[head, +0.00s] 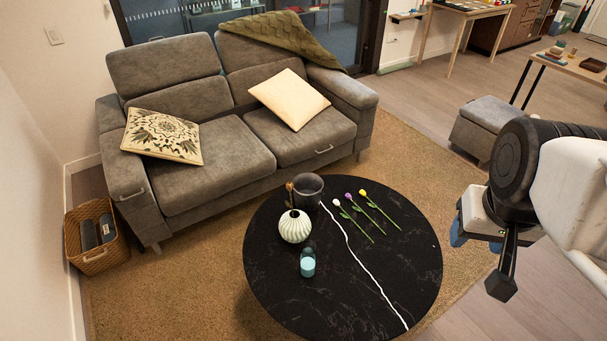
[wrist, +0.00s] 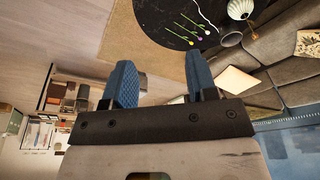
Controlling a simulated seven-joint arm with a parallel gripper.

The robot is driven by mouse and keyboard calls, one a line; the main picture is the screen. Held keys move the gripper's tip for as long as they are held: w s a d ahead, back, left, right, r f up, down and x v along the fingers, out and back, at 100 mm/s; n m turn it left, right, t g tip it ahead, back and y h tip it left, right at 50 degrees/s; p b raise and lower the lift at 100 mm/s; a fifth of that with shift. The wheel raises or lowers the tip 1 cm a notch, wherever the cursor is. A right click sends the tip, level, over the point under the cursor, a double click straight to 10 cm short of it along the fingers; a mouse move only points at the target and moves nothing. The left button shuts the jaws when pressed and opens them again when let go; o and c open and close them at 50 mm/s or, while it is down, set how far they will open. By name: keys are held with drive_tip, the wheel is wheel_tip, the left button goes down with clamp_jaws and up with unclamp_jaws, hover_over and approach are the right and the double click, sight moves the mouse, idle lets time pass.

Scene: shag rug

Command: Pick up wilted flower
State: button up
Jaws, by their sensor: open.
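A thin brownish shape (head: 290,190), perhaps a wilted flower, rises above the white ribbed vase (head: 294,226) on the black round table (head: 405,290). It is too small to tell clearly. Fresh flowers with white (head: 337,203), purple (head: 348,196) and yellow (head: 363,193) heads lie side by side on the table, right of the vase. In the wrist view the vase (wrist: 240,9) is at the top right. My gripper (head: 476,240) is right of the table, apart from everything on it. Its blue fingers (wrist: 160,70) are spread with nothing between them.
A dark pot (head: 309,189) stands behind the vase, and a glass with light blue contents (head: 307,264) stands in front. A grey sofa (head: 210,165) is behind the table. A grey ottoman (head: 483,125) is at right. The table's right side is clear.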

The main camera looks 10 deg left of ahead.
drive_tip(key=w+a+n, duration=0.1)
drive_tip(key=w+a, duration=0.2)
drive_tip(key=w, duration=0.5)
drive_tip(key=w+a, duration=0.3)
drive_tip(key=w, duration=0.4)
drive_tip(key=n+g, duration=0.2)
drive_tip(key=n, duration=0.2)
hover_over(290, 184)
wheel_tip(290, 184, down, 34)
drive_tip(key=shift+s+d+f, duration=0.15)
drive_tip(key=shift+f, duration=0.1)
drive_tip(key=shift+a+f, duration=0.3)
drive_tip(key=shift+f, duration=0.05)
